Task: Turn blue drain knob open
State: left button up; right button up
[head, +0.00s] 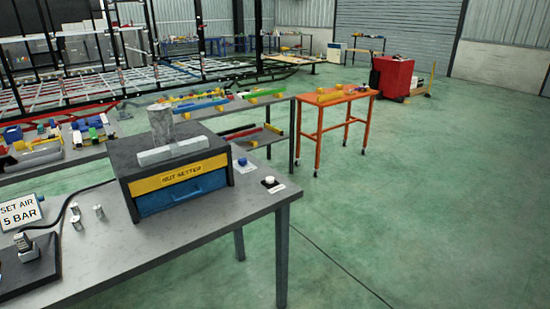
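A small blue knob (242,161) sits on a white label on the grey workbench (150,262), just right of the nut setter box. Its label is too small to read, so I cannot tell whether it is the drain knob or whether it is open. Neither of my grippers is in view.
The black nut setter box (125,160) has a yellow label, a blue drawer and a metal cylinder on top. A black-and-white button (269,181) sits near the bench's right corner. A "SET AIR 5 BAR" sign (20,212), metal fittings and a hose are at left.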

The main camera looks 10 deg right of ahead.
aim_at(242, 162)
jog(key=i+l+u, duration=0.15)
jog(key=u, duration=0.25)
jog(key=i+l+u, duration=0.1)
jog(key=l+u, duration=0.15)
jog(key=u, duration=0.15)
jog(key=i+l+u, duration=0.15)
jog(key=l, duration=0.4)
jog(key=i+l+u, duration=0.15)
jog(key=l, duration=0.45)
jog(key=i+l+u, duration=0.15)
jog(key=l, duration=0.45)
jog(key=i+l+u, duration=0.15)
jog(key=l, duration=0.5)
jog(key=k+j, duration=0.05)
